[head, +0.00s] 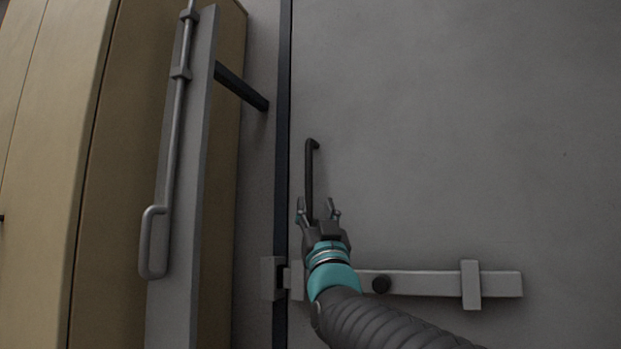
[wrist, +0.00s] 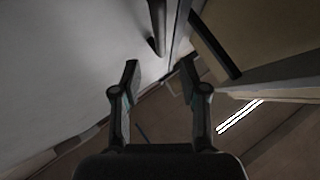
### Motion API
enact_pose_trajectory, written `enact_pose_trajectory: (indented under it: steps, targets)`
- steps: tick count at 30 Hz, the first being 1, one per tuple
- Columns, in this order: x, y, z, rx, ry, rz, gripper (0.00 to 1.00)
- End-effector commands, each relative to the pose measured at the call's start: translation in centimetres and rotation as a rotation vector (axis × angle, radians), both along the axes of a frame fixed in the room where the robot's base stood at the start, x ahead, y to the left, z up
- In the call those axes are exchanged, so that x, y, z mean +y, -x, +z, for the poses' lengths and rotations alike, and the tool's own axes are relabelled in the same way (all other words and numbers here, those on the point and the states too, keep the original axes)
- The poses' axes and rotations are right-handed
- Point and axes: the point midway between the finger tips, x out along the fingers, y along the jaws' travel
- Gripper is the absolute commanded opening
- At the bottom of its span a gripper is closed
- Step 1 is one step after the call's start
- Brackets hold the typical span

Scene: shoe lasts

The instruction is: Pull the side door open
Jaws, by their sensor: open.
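The side door (head: 450,130) is a large grey panel filling the right of the head view; it looks closed against the dark frame strip. Its handle (head: 309,170) is a dark upright bar near the left edge, also at the top of the wrist view (wrist: 157,25). My gripper (head: 318,208) is open and empty at the handle's lower end. In the head view the bar appears between the fingers; in the wrist view it lies beyond the fingertips (wrist: 160,76). Contact cannot be told.
At left stands a tan panel (head: 130,130) with a grey post and rod (head: 178,130).

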Motion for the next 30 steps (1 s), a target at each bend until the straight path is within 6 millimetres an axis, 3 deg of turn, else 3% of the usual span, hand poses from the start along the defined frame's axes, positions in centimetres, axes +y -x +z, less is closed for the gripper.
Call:
enact_pose_trajectory:
  steps: [6, 15, 30]
  targets:
    - [0.7, -3.0, 3.3, 0.0, 0.0, 0.0, 0.43]
    - [1.5, -6.1, 6.5, 0.001, 0.0, 0.0, 0.43]
    - [1.7, -7.2, 7.4, 0.002, 0.0, 0.0, 0.43]
